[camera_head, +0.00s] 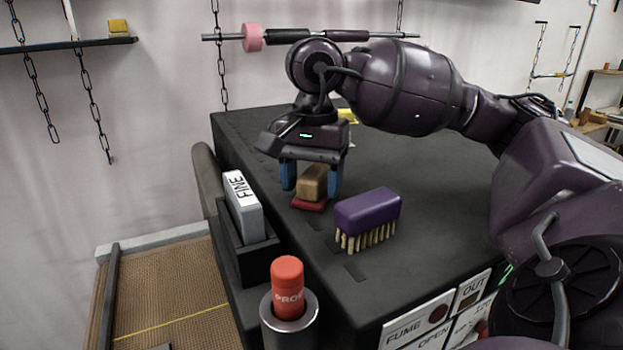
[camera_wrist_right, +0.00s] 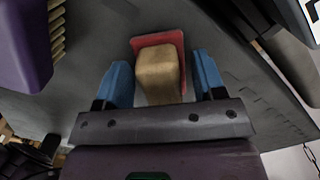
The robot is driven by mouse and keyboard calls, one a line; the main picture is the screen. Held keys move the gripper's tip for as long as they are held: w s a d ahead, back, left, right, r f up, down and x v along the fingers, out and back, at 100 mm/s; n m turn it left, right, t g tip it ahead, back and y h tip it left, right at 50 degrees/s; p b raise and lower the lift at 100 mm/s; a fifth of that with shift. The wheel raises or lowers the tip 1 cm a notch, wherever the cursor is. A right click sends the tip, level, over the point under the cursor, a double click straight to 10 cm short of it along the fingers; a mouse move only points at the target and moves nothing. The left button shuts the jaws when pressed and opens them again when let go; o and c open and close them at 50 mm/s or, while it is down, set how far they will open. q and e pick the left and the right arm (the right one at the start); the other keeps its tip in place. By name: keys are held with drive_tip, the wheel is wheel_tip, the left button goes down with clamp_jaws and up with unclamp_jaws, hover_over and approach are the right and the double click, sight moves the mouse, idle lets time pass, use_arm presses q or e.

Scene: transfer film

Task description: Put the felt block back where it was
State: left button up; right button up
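The felt block is a tan block (camera_head: 312,181) with a red felt layer (camera_head: 308,205) under it, standing on the dark bench top. My right gripper (camera_head: 311,190) reaches down over it with one blue finger on each side. In the right wrist view the tan block (camera_wrist_right: 160,74) and its red felt (camera_wrist_right: 158,42) lie between the fingers of the gripper (camera_wrist_right: 162,68). A gap shows beside the block there, so the fingers are open and not closed on it. My left gripper is not in view.
A purple brush (camera_head: 367,210) stands close to the right of the block. A grey block marked FINE (camera_head: 243,205) sits in a holder at the bench's left edge. A red cylinder (camera_head: 287,285) stands in a metal cup in front. The bench's back right is mostly clear.

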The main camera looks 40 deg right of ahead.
sight(313, 173)
drive_tip(key=shift+r, duration=0.1)
wheel_tip(313, 173, up, 12)
drive_tip(key=shift+w+d, duration=0.15)
drive_tip(key=shift+d, duration=0.15)
idle(0.4)
idle(0.7)
